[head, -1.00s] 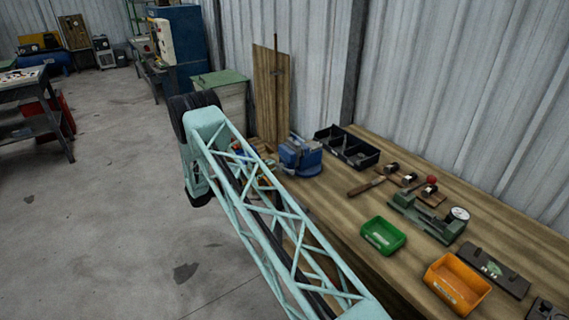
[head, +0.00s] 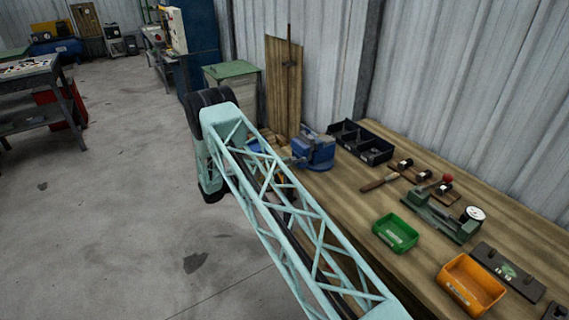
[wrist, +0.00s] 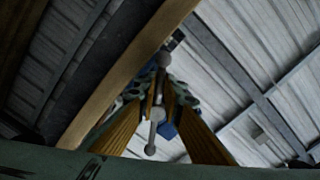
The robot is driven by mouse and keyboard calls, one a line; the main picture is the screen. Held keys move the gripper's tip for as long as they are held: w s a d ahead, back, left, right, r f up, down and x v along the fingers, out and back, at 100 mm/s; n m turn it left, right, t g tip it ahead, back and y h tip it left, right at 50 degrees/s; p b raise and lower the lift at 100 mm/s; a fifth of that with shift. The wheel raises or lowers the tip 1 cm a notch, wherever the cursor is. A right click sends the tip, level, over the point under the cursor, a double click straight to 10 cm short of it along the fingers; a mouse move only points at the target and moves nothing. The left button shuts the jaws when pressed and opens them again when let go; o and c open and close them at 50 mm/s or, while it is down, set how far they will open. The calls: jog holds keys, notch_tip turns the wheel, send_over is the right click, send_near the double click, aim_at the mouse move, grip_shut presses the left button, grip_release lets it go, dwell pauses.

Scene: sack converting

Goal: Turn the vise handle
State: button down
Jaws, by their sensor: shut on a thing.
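The blue vise (head: 315,150) stands on the wooden workbench (head: 345,205), near its far end. My arm passes in front of the bench there, and my gripper is hidden in the head view. In the wrist view, looking upward, the two ridged, orange-brown fingers of my gripper (wrist: 161,92) close in from both sides on the grey vise handle (wrist: 156,125). The handle is a bar with a rounded knob at each end and lies between the fingertips. A small bit of blue, likely the vise, shows behind the fingers.
A black divided bin (head: 360,142) stands beside the vise. A green bin (head: 396,232), an orange bin (head: 472,284) and a green fixture with a dial (head: 445,215) lie nearer on the bench. A wooden board (head: 283,88) leans on the wall. The floor left is open.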

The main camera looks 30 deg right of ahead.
jog(key=shift+d, duration=0.1)
jog(key=c, duration=2.7)
grip_release()
jog(key=shift+s+d, duration=0.1)
jog(key=shift+d, duration=0.1)
jog(key=shift+c, duration=0.2)
jog(key=shift+a, duration=0.15)
jog(key=shift+a, duration=0.2)
jog(key=shift+a, duration=0.45)
jog(key=a, duration=1)
jog(key=shift+a, duration=0.4)
